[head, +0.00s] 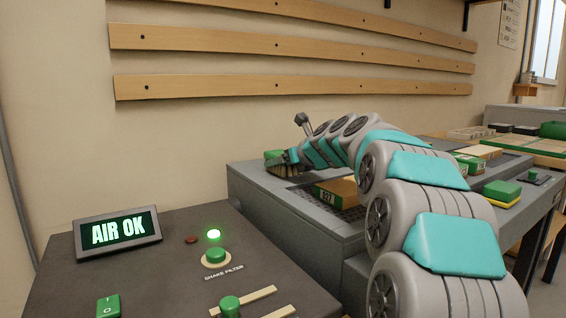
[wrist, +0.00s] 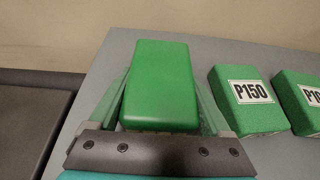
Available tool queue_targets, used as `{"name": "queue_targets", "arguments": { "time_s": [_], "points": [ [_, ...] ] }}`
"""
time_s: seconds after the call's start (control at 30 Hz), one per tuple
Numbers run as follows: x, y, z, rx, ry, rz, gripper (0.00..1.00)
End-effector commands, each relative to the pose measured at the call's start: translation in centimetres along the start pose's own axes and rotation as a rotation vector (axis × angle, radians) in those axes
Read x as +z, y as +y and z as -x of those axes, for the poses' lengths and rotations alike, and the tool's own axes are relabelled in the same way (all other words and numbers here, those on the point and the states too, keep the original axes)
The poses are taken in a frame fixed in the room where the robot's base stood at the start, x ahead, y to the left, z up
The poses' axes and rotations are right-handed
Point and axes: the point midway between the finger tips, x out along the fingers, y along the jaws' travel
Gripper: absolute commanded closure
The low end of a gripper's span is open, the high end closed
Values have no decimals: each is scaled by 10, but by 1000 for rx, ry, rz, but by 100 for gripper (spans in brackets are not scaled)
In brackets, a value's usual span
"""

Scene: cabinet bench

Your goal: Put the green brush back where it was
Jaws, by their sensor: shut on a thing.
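The green brush (wrist: 160,85) fills the space between the fingers of my gripper (wrist: 160,98) in the wrist view. It has a smooth, rounded green top. In the head view, the brush (head: 274,155) shows at the far end of my arm, over the left back part of the grey bench (head: 262,203). My gripper (head: 287,160) is shut on it there, partly hidden by the wrist. I cannot tell whether the brush touches the surface below.
Green blocks marked P150 (wrist: 242,98) and another partly cut-off label (wrist: 302,98) lie right of the brush. A labelled box (head: 337,192) lies on the bench grate under my arm. A green-and-yellow block (head: 502,194) is at right. An "AIR OK" display (head: 118,232) stands at left.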

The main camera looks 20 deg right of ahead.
Motion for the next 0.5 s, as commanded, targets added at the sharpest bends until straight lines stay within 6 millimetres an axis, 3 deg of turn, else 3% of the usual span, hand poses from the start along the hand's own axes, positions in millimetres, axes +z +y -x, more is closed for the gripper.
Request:
{"name": "queue_targets", "arguments": {
  "time_s": [0.03,0.07,0.2,0.5],
  "points": [
    [0,1,0,1,0,0,81],
    [-1,0,0,1,0,0,16],
    [-1,0,0,0,0,0,0],
    [0,0,0,-1,-1,1,0]
  ]
}}
